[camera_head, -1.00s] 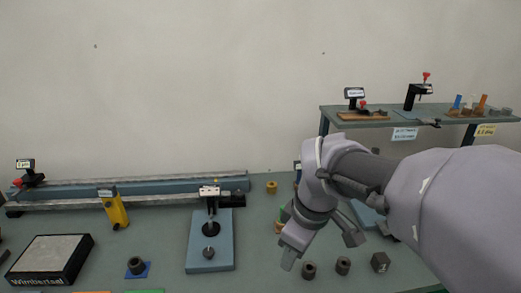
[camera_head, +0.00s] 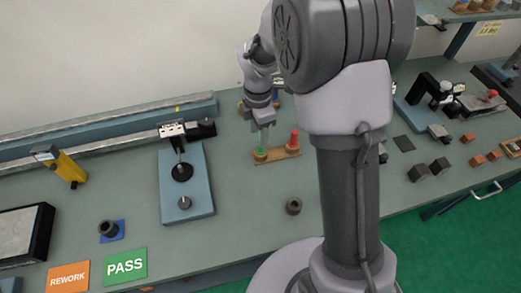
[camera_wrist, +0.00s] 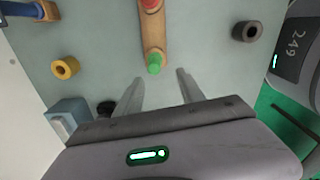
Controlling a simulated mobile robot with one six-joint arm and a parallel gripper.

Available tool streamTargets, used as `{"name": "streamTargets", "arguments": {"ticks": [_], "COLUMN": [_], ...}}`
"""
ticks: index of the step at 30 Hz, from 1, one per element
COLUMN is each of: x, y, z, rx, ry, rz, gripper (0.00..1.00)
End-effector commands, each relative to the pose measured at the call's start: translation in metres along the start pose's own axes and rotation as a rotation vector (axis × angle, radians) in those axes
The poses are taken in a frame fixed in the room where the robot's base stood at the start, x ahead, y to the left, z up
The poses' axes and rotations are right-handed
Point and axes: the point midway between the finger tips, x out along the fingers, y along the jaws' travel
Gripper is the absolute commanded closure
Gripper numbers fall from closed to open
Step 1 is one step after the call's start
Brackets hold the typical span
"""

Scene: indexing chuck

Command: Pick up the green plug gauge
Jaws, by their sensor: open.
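The green plug gauge (camera_head: 260,153) stands in one end of a small wooden holder (camera_head: 275,155) on the bench. A red plug gauge (camera_head: 294,138) stands in the other end. In the wrist view the green gauge (camera_wrist: 154,62) lies just ahead of my fingertips, roughly centred between them, with the red one (camera_wrist: 151,5) farther off at the top edge. My gripper (camera_wrist: 159,78) is open and empty. In the head view my gripper (camera_head: 264,127) hangs just above the green gauge, pointing down; whether it touches cannot be told.
A dark ring (camera_head: 293,206) sits in front of the holder; a brass ring (camera_wrist: 65,68) shows in the wrist view. A blue-grey gauge stand (camera_head: 187,190) is at left, with PASS (camera_head: 125,265) and REWORK (camera_head: 69,276) cards nearer. Several dark blocks (camera_head: 430,168) lie right.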

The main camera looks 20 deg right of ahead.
Motion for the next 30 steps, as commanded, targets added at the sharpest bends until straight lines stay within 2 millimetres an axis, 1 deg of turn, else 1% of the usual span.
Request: {"name": "streamTargets", "arguments": {"ticks": [5, 8, 10, 12, 17, 18, 24, 30], "x": [0.019, 0.040, 0.053, 0.057, 0.055, 0.055, 0.055, 0.054], "y": [0.003, 0.007, 0.007, 0.007, 0.007, 0.007, 0.007, 0.007], "z": [0.004, 0.009, 0.009, 0.009, 0.009, 0.009, 0.009, 0.009], "rx": [0.002, 0.003, 0.002, 0.002, 0.002, 0.002, 0.002, 0.002], "ry": [0.001, 0.001, 0.001, 0.001, 0.000, 0.000, 0.000, 0.000], "rz": [-0.001, -0.002, -0.002, -0.001, 0.000, 0.000, 0.000, 0.001], "gripper": [0.54, 0.54, 0.54, 0.54, 0.54, 0.62, 1.00, 1.00]}}
